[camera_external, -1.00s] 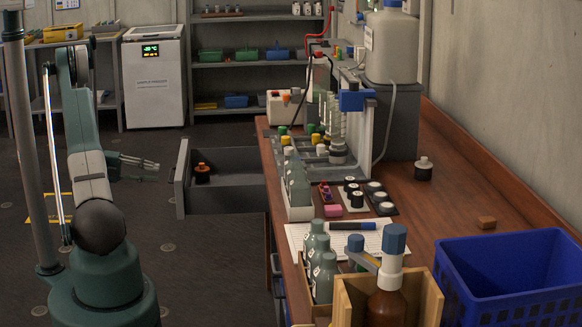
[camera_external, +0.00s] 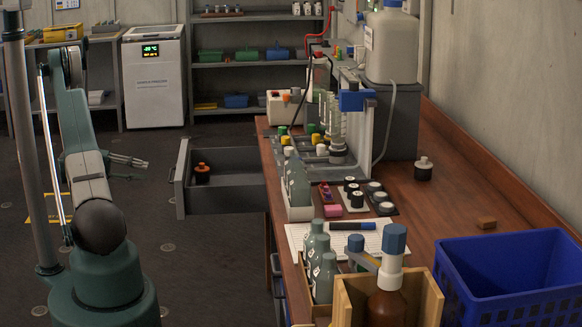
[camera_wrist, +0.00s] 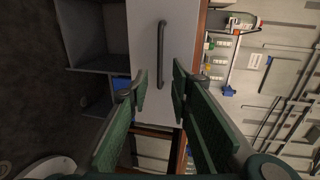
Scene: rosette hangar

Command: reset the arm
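My gripper (camera_external: 130,166) is in the air left of the open grey drawer (camera_external: 232,196), clear of the drawer and the bench. In the wrist view my gripper (camera_wrist: 160,82) has its two green fingers apart with nothing between them. The pale drawer front (camera_wrist: 145,30) with its dark bar handle (camera_wrist: 161,55) shows beyond the fingers there. A small orange-brown bottle (camera_external: 202,173) with a dark base stands inside the drawer. The arm stands bent upward at the left, beside a grey pole.
The wooden bench (camera_external: 450,205) at the right carries bottles, a rack, a blue crate (camera_external: 505,290) and a small brown block (camera_external: 486,223). A white freezer (camera_external: 153,85) and shelves stand at the back. The floor between arm and freezer is open.

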